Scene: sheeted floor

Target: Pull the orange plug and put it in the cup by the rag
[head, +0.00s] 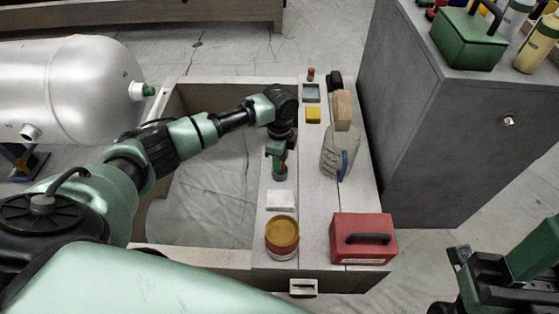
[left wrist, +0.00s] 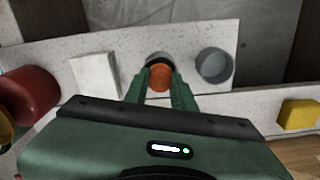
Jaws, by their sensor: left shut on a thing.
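My left gripper (head: 277,149) is over the left plank of the pale bench, shut on the orange plug. In the left wrist view the orange plug (left wrist: 160,77) sits between the green fingertips (left wrist: 162,92), against a round grey fitting (left wrist: 157,57) that it partly hides. I cannot tell whether the plug is still seated in it. A grey round cup-like piece (left wrist: 214,65) stands beside it on the same plank. The grey rag (head: 338,145) lies on the right plank, with a blue piece (head: 345,164) on it. My right gripper (head: 461,257) is at the lower right, its fingers unclear.
A white block (head: 280,200), gold-lidded tin (head: 282,232) and red toolbox (head: 363,240) stand at the bench's near end. A yellow block (head: 313,115), grey tray (head: 311,93) and wooden block (head: 342,108) are farther back. A grey cabinet (head: 430,130) rises on the right.

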